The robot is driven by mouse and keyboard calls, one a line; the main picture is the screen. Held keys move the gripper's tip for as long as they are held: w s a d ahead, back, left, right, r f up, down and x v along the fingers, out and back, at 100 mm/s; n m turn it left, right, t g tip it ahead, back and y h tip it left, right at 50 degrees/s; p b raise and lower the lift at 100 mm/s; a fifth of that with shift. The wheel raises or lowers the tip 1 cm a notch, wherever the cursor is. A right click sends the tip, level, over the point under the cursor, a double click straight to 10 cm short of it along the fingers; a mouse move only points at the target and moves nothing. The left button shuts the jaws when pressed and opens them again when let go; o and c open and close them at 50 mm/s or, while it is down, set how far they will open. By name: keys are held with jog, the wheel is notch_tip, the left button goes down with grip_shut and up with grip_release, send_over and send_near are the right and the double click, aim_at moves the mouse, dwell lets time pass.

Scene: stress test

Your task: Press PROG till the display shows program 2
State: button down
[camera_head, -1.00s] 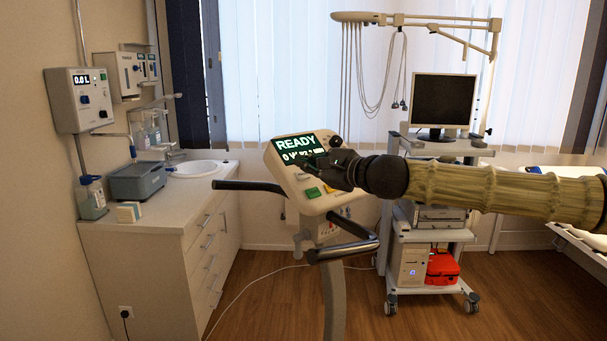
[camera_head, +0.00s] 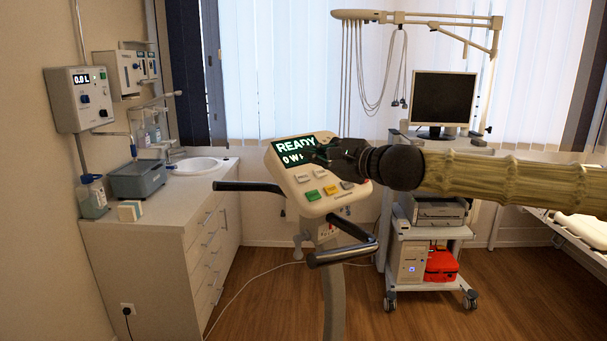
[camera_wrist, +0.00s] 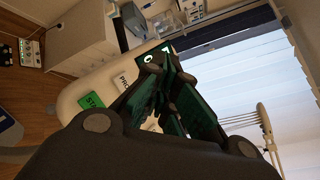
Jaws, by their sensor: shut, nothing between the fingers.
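The console (camera_head: 283,181) is a cream box on a post, its dark display (camera_head: 284,158) reading "READY" with "0 W" below. The right part of the display is hidden behind my gripper (camera_head: 321,152), so no program number can be read. My gripper is shut and empty, its tips in front of the display and above the keys. In the wrist view, my dark green fingers (camera_wrist: 160,58) overlap the display. A pale key with partly hidden lettering starting "PR" (camera_wrist: 121,80) lies beside the fingers, next to a green key (camera_wrist: 93,100). Whether the tips touch the console is unclear.
Below the display sit grey, green, orange and red keys (camera_head: 347,185). Black handlebars (camera_head: 250,186) stick out from the console post. A counter with a sink (camera_head: 195,166) stands left, and a cart with a monitor (camera_head: 443,100) stands behind at right.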

jog(key=shift+d+r, duration=0.1)
jog(key=shift+r, duration=0.1)
jog(key=s+d+r+p, duration=0.2)
jog(key=s+r+p, duration=0.1)
jog(key=r+p, duration=0.1)
jog(key=shift+s+d+r, duration=0.25)
jog(key=shift+d+r, duration=0.1)
jog(key=shift+r, duration=0.3)
dwell(0.5)
jog(key=shift+r, duration=0.1)
dwell(0.3)
